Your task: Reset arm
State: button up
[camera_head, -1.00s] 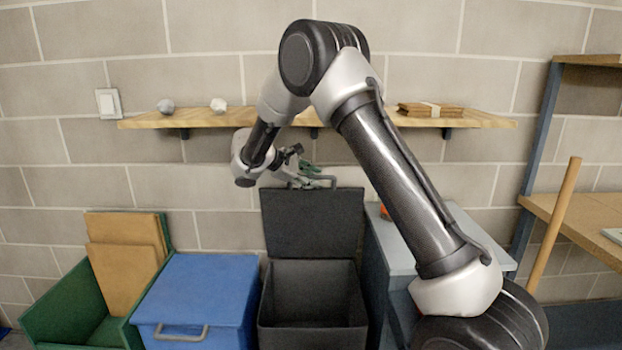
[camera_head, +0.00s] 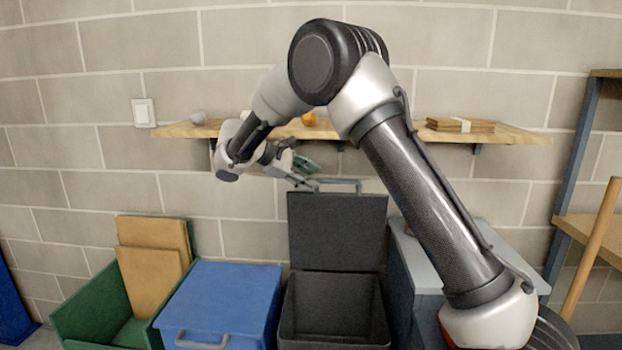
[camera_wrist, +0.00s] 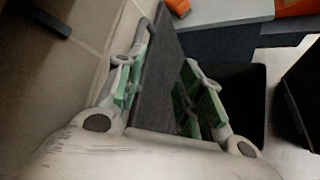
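My gripper (camera_head: 296,167) hangs in front of the wall, below the wooden wall shelf and by the upper left of the dark bin's raised lid (camera_head: 338,230). In the wrist view my gripper (camera_wrist: 165,65) has its two green-padded fingers spread well apart. The lid shows between and beyond them, and I see nothing held. My arm is bent, with its elbow high in front of the shelf.
The dark bin (camera_head: 335,335) stands open below. A lidded blue bin (camera_head: 222,292) and a green crate (camera_head: 85,310) with brown boards are left of it. The wall shelf (camera_head: 520,135) carries small items. A grey cabinet (camera_head: 425,265) and a rack (camera_head: 572,170) stand right.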

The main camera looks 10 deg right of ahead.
jog(key=s+d+f+m+g+y, duration=0.1)
jog(key=s+d+f+g+y, duration=0.15)
jog(key=s+f, duration=0.6)
jog(key=s+d+r+m+t+y, duration=0.1)
jog(key=s+d+r+m+y, duration=0.1)
jog(key=s, duration=0.9)
jog(key=s+d+r+m+t+y, duration=0.1)
jog(key=s+d+r+m+y, duration=0.2)
jog(key=s+d+r, duration=0.3)
jog(key=s+d+r+m+t+y, duration=0.2)
jog(key=s+d+m, duration=0.3)
jog(key=s, duration=1)
jog(key=shift+s+d+r+y, duration=0.4)
jog(key=shift+d+r+y, duration=0.3)
jog(key=shift+r, duration=0.2)
